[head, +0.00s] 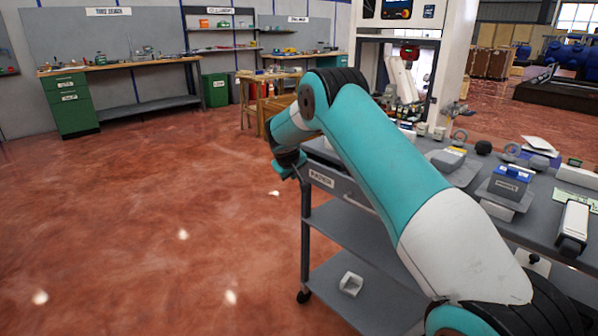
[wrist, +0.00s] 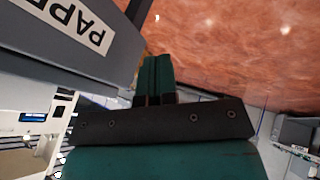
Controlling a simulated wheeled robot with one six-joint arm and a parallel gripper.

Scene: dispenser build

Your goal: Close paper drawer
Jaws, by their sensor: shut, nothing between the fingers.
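The paper drawer (head: 345,192) is in the grey cart's side, with a white label on its front. In the wrist view, the grey drawer front (wrist: 30,38) fills the upper left, with its label (wrist: 75,22) partly cut off and reading "PAPE". My gripper (head: 287,170) is at the cart's left end, beside the drawer front. In the wrist view my gripper's fingers (wrist: 155,75) are together and empty, just right of the drawer front. I cannot tell whether they touch it, or how far the drawer stands out. My arm hides part of the cart.
The cart top (head: 465,182) holds several devices, including a blue-topped box (head: 511,178). A small white part (head: 351,283) lies on the lower shelf. Open red floor (head: 150,220) lies left of the cart. A workbench (head: 130,65) with green drawers stands at the back left.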

